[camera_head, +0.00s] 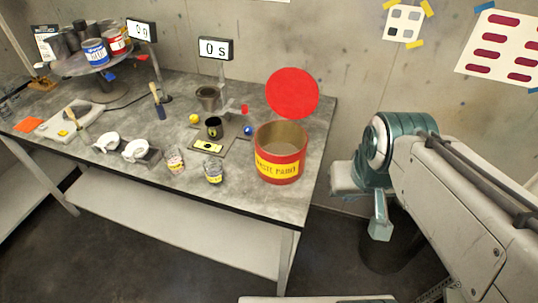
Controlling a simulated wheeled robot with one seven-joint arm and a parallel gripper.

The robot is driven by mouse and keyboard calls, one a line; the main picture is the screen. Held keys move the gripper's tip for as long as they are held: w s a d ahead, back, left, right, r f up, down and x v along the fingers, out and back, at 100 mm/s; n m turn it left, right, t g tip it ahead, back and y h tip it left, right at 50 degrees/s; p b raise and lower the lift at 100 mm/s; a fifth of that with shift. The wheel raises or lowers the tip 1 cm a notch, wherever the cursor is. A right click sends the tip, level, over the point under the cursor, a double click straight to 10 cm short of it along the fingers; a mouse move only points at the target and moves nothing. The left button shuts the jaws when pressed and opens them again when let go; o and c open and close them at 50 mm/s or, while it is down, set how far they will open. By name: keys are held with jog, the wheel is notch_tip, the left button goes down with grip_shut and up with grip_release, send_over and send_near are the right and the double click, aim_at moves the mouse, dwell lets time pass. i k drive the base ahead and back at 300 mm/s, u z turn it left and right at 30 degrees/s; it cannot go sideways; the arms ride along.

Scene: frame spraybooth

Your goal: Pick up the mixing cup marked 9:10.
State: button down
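Two small clear cups with printed markings stand upright near the front edge of the grey table. One cup (174,160) is on the left, and the other cup (213,172) is just right of it, with a yellow patch on its side. Their markings are too small to read, so I cannot tell which is marked 9:10. My arm reaches in from the right, and my gripper (380,228) hangs beyond the table's right edge, well apart from both cups. I cannot make out its fingers or whether they are open.
A red "WASTE PAINT" bucket (280,158) stands right of the cups, between them and my arm. Behind the cups are a small black cup (214,128) and a metal pot (208,97). Two white masks (135,150) lie left. The table's front edge (150,185) is near the cups.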

aim_at(213, 164)
jog(key=z, duration=0.25)
jog(key=i, duration=0.25)
jog(key=u, duration=1.45)
